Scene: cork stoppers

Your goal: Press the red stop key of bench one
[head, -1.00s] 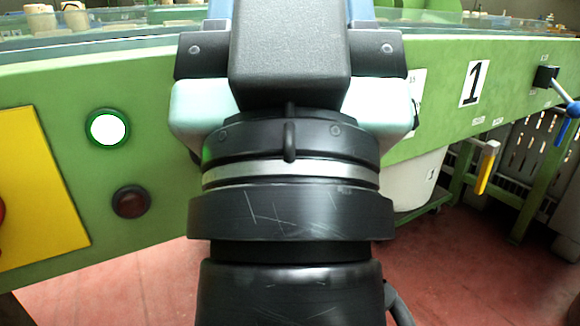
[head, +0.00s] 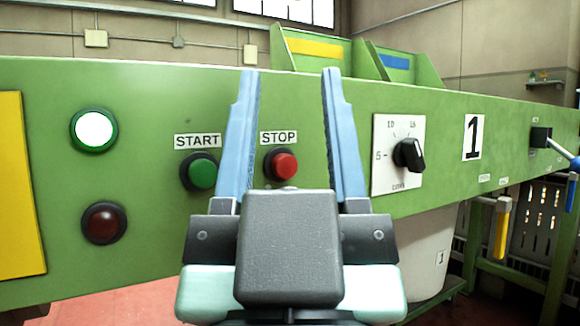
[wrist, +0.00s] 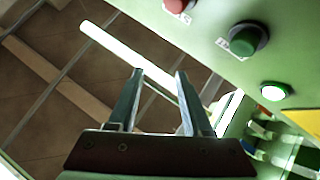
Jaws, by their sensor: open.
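The red stop key (head: 284,165) sits in a black collar under a STOP label on the green panel of bench one, marked 1 (head: 473,138). In the head view it appears between the blue fingers of my gripper (head: 290,72), which point up the picture. The fingers are wide apart and hold nothing. In the wrist view my gripper (wrist: 159,72) is open, and the red stop key (wrist: 178,5) is partly cut off at the top edge, apart from the fingertips. The exact gap to the panel is hard to judge.
The green START key (head: 202,172) is left of the stop key. Further left are a lit white lamp (head: 94,130), a dark red lamp (head: 104,223) and a yellow plate (head: 18,190). A black dial (head: 408,154) and a blue-handled lever (head: 562,145) are to the right.

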